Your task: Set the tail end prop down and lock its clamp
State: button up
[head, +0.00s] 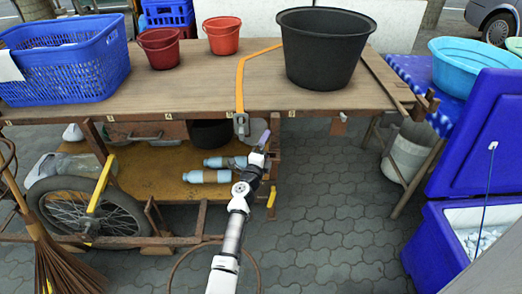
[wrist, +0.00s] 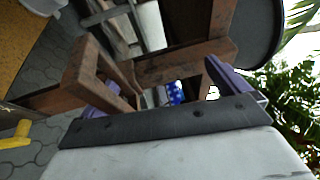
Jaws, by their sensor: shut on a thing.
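My gripper (head: 264,141) is at the right end of the cart, just below the tabletop's front edge. In the wrist view its two purple fingers (wrist: 155,82) stand apart with a brown bar (wrist: 160,68) between them. This bar seems to be the tail end prop; the exact contact is partly hidden. A brown post (head: 274,160) shows beside my gripper in the head view. A yellow handle (head: 271,198) is low on that post, and yellow shows in the wrist view (wrist: 15,135). I cannot tell whether this handle is the clamp.
The wooden tabletop (head: 190,90) holds a blue basket (head: 70,65), two red buckets and a black tub (head: 325,50). Bottles (head: 205,176) lie on the lower shelf. A blue cooler (head: 440,240) stands at right. Paving (head: 330,220) between is clear.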

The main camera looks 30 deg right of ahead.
jog(key=shift+a+r+p+v, duration=0.1)
jog(key=shift+r+p+v, duration=0.1)
jog(key=shift+p+v, duration=0.6)
jog(key=shift+a+r+p+v, duration=0.15)
jog(key=shift+p+v, duration=0.3)
jog(key=shift+v, duration=0.7)
jog(key=shift+d+r+p+v, duration=0.1)
jog(key=shift+r+p+v, duration=0.15)
jog(key=shift+p+v, duration=0.55)
jog(key=shift+c, duration=0.3)
jog(key=shift+s+a, duration=0.15)
jog(key=shift+a, duration=0.35)
jog(key=c, duration=0.7)
jog(key=shift+s+a, duration=0.25)
jog(key=shift+s, duration=0.1)
jog(key=shift+c, duration=1.4)
jog(key=f+p+v, duration=0.1)
jog(key=p+v, duration=0.4)
jog(key=v, duration=0.3)
jog(key=shift+s+f, duration=0.2)
jog(key=shift+d, duration=0.1)
